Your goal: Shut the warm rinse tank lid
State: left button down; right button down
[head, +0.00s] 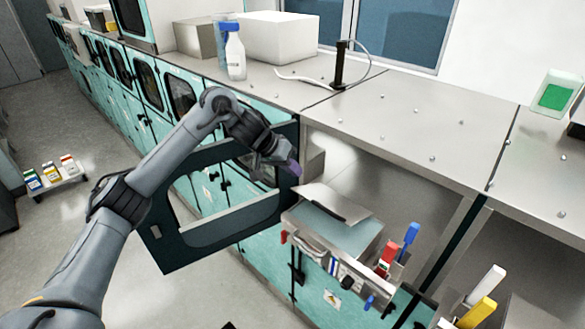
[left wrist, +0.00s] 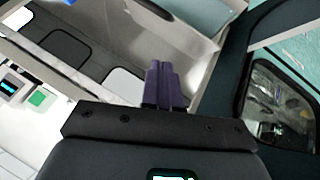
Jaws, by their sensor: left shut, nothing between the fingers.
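A bath module (head: 340,238) sits in an open bay of the bench. A pale grey lid plate (head: 318,196) with a dark edge or handle lies at its back, above a bluish surface; I cannot tell whether it is fully closed. No label naming the warm rinse tank is readable. My left gripper (head: 292,168) is shut and empty, behind and left of the lid, apart from it in the picture. My right gripper is not in view.
The bay's teal-framed door (head: 165,252) stands swung open beside my left arm. Red and blue handled items (head: 388,254) stand at the module's right front. The bench top (head: 410,125) overhangs the bay. A control panel with a green button (left wrist: 38,98) shows in the left wrist view.

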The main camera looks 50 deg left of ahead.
pick_arm(q)
jog(key=w+d+f+p, duration=0.2)
jog(key=w+d+f, duration=0.1)
jog(key=f, duration=0.5)
jog(key=shift+d+f, duration=0.15)
jog(key=shift+f, duration=0.2)
